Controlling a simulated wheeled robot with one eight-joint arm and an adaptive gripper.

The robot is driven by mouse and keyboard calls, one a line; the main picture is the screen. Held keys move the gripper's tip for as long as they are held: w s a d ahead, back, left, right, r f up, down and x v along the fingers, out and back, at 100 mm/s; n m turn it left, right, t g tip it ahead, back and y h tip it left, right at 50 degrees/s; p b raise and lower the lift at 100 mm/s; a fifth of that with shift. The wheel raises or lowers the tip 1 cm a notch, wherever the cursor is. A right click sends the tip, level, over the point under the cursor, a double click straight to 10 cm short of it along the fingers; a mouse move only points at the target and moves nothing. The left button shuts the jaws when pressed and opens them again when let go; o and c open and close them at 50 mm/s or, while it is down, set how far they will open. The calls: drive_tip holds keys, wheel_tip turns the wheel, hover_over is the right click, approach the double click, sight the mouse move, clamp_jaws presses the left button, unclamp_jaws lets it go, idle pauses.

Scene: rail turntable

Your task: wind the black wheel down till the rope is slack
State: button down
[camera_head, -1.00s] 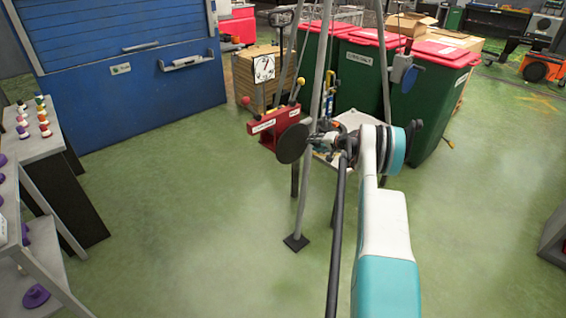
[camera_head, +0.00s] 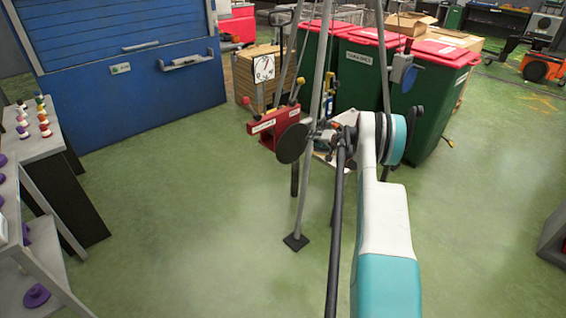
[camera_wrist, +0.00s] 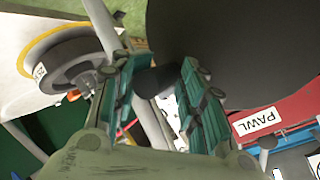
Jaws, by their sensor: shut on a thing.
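The black wheel (camera_head: 293,143) is a dark disc on the front of a red winch body (camera_head: 270,122), which is fixed to a tripod. In the wrist view the wheel (camera_wrist: 235,45) fills the upper right. My gripper (camera_head: 318,134) is at the wheel's right side. In the wrist view my gripper (camera_wrist: 160,78) has its two teal fingers closed about a dark handle (camera_wrist: 154,82) by the wheel's face. I cannot make out the rope clearly, nor whether it is taut or slack. A white dial (camera_head: 263,68) stands above the winch; its reading is too small to tell.
Tripod legs (camera_head: 303,200) stand close around my gripper. Green bins (camera_head: 425,100) with red lids are behind. A shelf (camera_head: 40,150) is at the left; the green floor in front is clear.

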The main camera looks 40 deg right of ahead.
drive_tip(key=shift+r+n+h, duration=0.4)
drive_tip(key=shift+r+h, duration=0.1)
drive_tip(key=shift+r, duration=0.2)
drive_tip(key=shift+a+r+n+h, duration=0.35)
drive_tip(key=shift+r+n+h, duration=0.35)
drive_tip(key=shift+r+n, duration=0.15)
drive_tip(key=shift+a+r+n+t+h+b, duration=0.5)
drive_tip(key=shift+a+r+n+h, duration=0.1)
drive_tip(key=shift+r+n, duration=0.1)
idle(0.4)
drive_tip(key=shift+s+a+r+n+t+h, duration=0.1)
drive_tip(key=shift+a+r+n+t+h, duration=0.2)
drive_tip(key=shift+a+r+n+h, duration=0.35)
